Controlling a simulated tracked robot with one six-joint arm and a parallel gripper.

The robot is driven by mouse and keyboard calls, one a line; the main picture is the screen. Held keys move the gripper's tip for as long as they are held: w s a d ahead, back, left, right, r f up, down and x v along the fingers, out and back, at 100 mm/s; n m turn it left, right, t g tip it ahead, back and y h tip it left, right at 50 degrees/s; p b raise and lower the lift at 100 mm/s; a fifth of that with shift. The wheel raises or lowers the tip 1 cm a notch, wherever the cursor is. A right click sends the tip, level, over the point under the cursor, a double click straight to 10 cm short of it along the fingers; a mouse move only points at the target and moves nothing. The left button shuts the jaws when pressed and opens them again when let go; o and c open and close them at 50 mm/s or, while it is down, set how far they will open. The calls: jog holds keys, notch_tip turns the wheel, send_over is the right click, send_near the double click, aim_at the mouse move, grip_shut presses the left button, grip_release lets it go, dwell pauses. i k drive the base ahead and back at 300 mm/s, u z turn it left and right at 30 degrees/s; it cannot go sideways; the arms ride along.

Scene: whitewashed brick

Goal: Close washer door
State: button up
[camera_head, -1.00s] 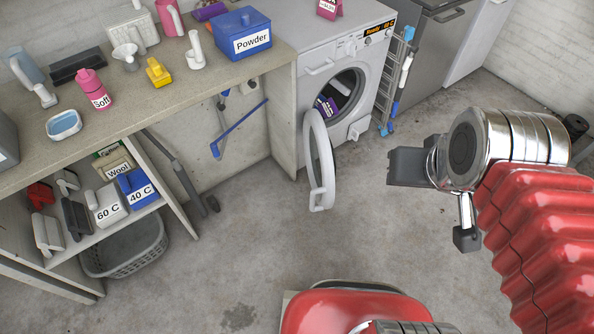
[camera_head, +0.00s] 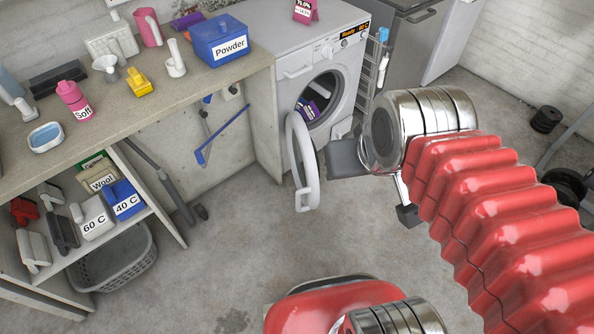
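The white washer (camera_head: 318,50) stands at the back, right of the worktop. Its round door (camera_head: 314,172) hangs wide open, swung out toward me, with its handle at the lower edge. The drum opening shows, with a purple item (camera_head: 308,108) inside. My gripper (camera_head: 378,187) is to the right of the door, its two dark fingers apart and nothing between them. One finger appears close to the door's right rim; I cannot tell whether it touches.
The worktop (camera_head: 150,110) on the left holds a blue Powder box (camera_head: 218,42), a pink Soft bottle (camera_head: 72,98) and other items. Below are shelf boxes and a grey basket (camera_head: 118,262). A drying rack (camera_head: 372,75) stands right of the washer. The floor in front is clear.

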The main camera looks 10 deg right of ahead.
aim_at(303, 161)
jog(key=z, duration=0.05)
jog(key=i, duration=1)
jog(key=u, duration=2.75)
jog(key=k, duration=0.45)
jog(key=u, duration=0.05)
